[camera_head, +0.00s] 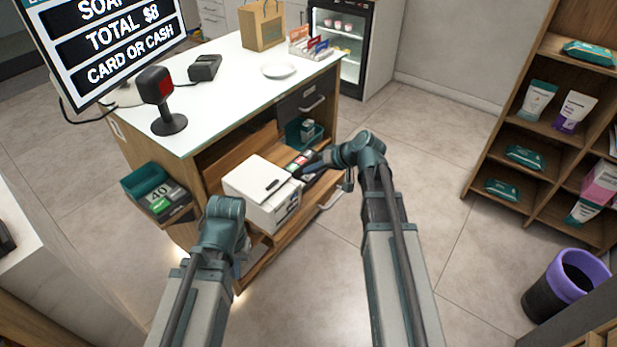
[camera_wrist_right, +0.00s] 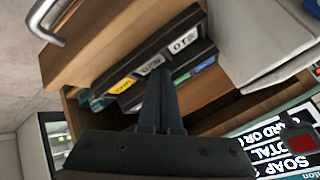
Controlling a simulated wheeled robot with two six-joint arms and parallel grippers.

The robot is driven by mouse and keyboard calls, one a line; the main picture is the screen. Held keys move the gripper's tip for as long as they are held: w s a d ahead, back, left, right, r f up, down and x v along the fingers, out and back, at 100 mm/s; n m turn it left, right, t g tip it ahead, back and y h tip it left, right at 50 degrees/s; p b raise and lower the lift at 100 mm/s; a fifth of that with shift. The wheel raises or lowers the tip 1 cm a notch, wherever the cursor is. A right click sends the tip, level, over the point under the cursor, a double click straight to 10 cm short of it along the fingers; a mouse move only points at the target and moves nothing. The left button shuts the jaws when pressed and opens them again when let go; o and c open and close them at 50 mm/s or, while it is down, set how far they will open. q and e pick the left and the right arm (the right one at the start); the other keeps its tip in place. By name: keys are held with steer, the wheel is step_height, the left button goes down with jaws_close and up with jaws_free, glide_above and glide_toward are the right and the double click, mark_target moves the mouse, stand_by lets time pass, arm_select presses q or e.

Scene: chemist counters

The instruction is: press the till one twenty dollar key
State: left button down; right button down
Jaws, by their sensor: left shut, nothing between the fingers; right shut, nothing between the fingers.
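A dark key panel (camera_head: 303,160) with coloured keys sits on the shelf beside the white till box (camera_head: 262,186). In the right wrist view the panel (camera_wrist_right: 192,22) shows a yellow key (camera_wrist_right: 123,85), a white key that seems to read $20 (camera_wrist_right: 150,65) and a white key that seems to read $10 (camera_wrist_right: 183,41). My right gripper (camera_head: 306,169) is shut and empty over the panel. Its fingertips (camera_wrist_right: 160,70) appear right by the $20-looking key; contact cannot be told. My left gripper (camera_head: 242,246) is low in front of the till box, its fingertips mostly hidden by my arm.
A second dark unit (camera_head: 165,197) marked 40 hangs at the counter's left side. The glass counter top (camera_head: 225,85) holds a scanner stand (camera_head: 157,90), a card terminal (camera_head: 205,67) and a plate (camera_head: 279,71). An open drawer handle (camera_wrist_right: 48,22) is near my right gripper.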

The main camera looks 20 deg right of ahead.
mark_target(312, 177)
steer(key=shift+f+b, duration=0.4)
stand_by(0.6)
steer(key=shift+r, duration=0.15)
steer(key=shift+r+p, duration=0.7)
steer(key=shift+p, duration=0.1)
step_height(312, 177, up, 5)
steer(key=p, duration=0.5)
steer(key=shift+r, duration=0.1)
steer(key=shift+d, duration=0.1)
stand_by(0.7)
